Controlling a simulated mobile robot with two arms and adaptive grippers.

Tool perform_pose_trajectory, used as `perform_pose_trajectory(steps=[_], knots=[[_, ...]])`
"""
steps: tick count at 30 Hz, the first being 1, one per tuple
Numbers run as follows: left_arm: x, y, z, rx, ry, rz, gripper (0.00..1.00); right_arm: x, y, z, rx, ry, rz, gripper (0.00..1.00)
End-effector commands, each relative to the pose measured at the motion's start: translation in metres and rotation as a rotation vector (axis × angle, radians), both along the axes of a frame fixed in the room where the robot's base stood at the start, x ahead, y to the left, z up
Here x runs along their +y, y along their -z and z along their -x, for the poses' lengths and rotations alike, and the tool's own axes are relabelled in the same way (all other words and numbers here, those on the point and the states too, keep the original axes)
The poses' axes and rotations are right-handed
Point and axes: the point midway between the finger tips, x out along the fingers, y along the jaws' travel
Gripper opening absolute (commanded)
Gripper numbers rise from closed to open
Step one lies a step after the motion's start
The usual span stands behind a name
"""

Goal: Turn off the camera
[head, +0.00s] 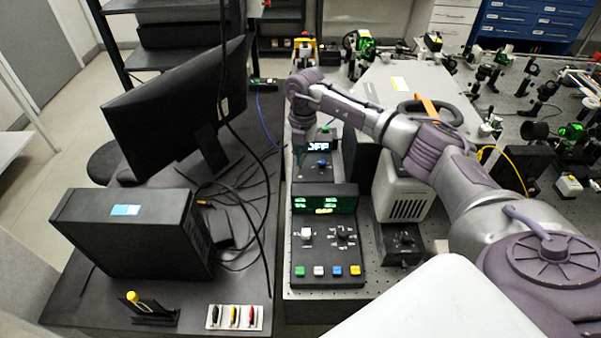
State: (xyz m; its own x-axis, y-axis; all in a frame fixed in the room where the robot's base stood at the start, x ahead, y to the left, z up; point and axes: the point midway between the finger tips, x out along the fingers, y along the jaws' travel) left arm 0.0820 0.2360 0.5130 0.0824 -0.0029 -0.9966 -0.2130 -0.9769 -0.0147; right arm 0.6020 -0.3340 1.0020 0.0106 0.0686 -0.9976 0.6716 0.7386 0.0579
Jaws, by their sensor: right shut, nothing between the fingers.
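My right arm reaches in from the right, and its wrist bends down at the back of the narrow black bench. My right gripper (299,138) points down there, small and dark, and its fingertips are hard to make out. It is shut and empty. It is just left of a small black unit (313,174) with a lit display (318,147) that seems to read "OFF" and a blue knob (321,163). I cannot tell whether the gripper touches this unit. No part is clearly recognisable as the camera. My left gripper is out of view.
In front is a control box (328,262) with green readouts, knobs and several coloured buttons. A grey vented box (401,196) stands right of it. A monitor (178,105) and black computer (132,235) fill the left desk. Optics crowd the right table.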

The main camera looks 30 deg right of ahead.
Motion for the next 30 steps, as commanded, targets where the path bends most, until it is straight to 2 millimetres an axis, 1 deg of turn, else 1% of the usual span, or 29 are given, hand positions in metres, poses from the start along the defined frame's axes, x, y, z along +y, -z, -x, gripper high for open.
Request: perform_pose_trajectory(steps=[3,6,17,30], knots=[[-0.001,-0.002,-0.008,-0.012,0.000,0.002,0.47,0.000,0.000,0.001,0.001,0.000,0.000,0.00],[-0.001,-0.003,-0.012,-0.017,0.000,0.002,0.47,0.000,-0.001,0.001,0.001,0.000,0.000,0.00],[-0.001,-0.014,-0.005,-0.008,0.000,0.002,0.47,0.000,-0.016,0.001,0.001,0.000,0.001,0.00],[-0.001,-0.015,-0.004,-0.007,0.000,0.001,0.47,-0.001,-0.018,0.001,0.001,0.000,0.000,0.00]])
